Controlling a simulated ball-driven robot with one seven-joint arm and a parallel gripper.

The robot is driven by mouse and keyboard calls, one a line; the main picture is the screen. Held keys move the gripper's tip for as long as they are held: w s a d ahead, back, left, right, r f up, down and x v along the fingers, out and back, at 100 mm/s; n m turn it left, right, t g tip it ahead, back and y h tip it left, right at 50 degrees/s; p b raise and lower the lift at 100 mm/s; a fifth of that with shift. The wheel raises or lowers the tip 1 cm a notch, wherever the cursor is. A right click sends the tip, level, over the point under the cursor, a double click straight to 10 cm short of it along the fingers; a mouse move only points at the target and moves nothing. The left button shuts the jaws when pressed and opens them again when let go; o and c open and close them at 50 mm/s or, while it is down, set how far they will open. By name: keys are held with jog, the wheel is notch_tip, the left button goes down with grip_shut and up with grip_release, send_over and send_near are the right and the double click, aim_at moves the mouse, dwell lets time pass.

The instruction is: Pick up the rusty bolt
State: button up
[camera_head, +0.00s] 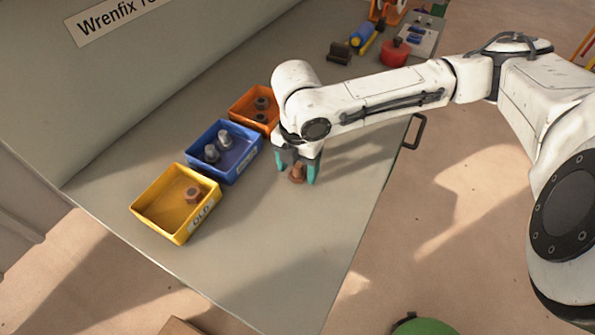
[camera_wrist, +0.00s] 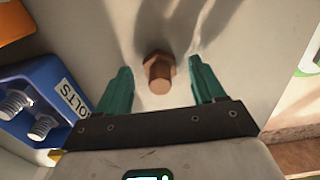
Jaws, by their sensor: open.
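The rusty bolt (camera_head: 297,174) is brown with a hexagonal head and stands on the grey bench, right of the blue bin. In the wrist view the bolt (camera_wrist: 159,72) sits between and slightly beyond the tips of the two teal fingers. My gripper (camera_head: 298,179) is open around it in the head view, a finger on either side. The wrist view shows a gap between the bolt and each finger of my gripper (camera_wrist: 159,75).
A yellow bin (camera_head: 152,219), a blue bin (camera_head: 234,176) with silver bolts and an orange bin (camera_head: 241,104) with dark nuts stand in a row to the left. A red container (camera_head: 394,55) and tools are at the back. The bench front is clear.

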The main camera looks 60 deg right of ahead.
jog(key=shift+c, duration=0.2)
jog(key=c, duration=1.2)
jog(key=shift+o, duration=0.2)
jog(key=shift+r, duration=0.15)
